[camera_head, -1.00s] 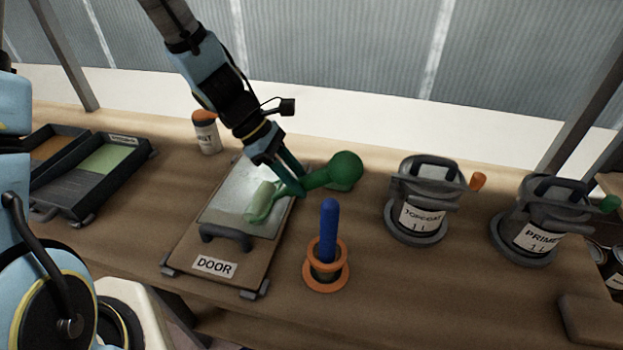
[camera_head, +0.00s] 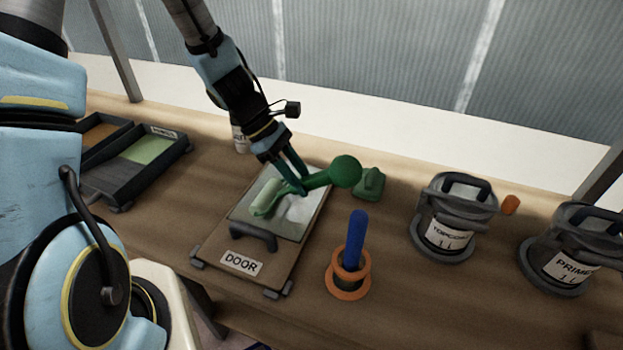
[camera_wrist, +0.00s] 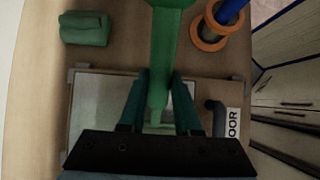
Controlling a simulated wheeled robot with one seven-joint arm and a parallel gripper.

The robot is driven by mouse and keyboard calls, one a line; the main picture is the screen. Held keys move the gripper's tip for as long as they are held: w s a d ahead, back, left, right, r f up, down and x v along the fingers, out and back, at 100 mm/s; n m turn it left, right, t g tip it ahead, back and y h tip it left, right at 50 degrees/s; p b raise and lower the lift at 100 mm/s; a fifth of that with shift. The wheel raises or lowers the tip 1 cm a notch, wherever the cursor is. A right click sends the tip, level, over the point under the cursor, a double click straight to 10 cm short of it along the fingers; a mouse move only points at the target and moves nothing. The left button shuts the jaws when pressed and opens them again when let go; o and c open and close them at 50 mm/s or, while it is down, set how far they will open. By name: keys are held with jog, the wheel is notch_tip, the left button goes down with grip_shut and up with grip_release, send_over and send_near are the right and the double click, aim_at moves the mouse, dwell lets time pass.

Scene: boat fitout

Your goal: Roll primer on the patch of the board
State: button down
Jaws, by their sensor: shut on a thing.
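My gripper (camera_head: 297,182) is shut on the green paint roller (camera_head: 330,177), with its knobbed handle pointing right. The roller's pale green sleeve (camera_head: 265,197) lies over the left part of the pale grey patch (camera_head: 293,214) and looks to be touching it. The patch is on the brown board (camera_head: 215,247) labelled DOOR, which lies flat on the bench. In the wrist view the roller handle (camera_wrist: 163,55) runs between my two fingers (camera_wrist: 158,95); the sleeve is hidden there. The paint tray (camera_head: 120,185) at left has a green compartment (camera_head: 148,150) and a brown-orange one.
A dark handle (camera_head: 253,236) stands up from the board near its label. A blue-handled tool in an orange-ringed holder (camera_head: 348,285) stands right of the board. A green block (camera_head: 370,183) lies behind. TOPCOAT (camera_head: 445,235) and PRIMER (camera_head: 570,265) cans stand at right.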

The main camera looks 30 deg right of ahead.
jog(key=shift+w+a+f+p, duration=0.1)
jog(key=shift+w+a+p, duration=0.2)
jog(key=shift+w+a, duration=0.55)
jog(key=shift+w+a+p, duration=0.25)
jog(key=shift+w+a, duration=0.4)
jog(key=shift+w, duration=0.35)
notch_tip(320, 180, up, 8)
jog(key=p, duration=0.6)
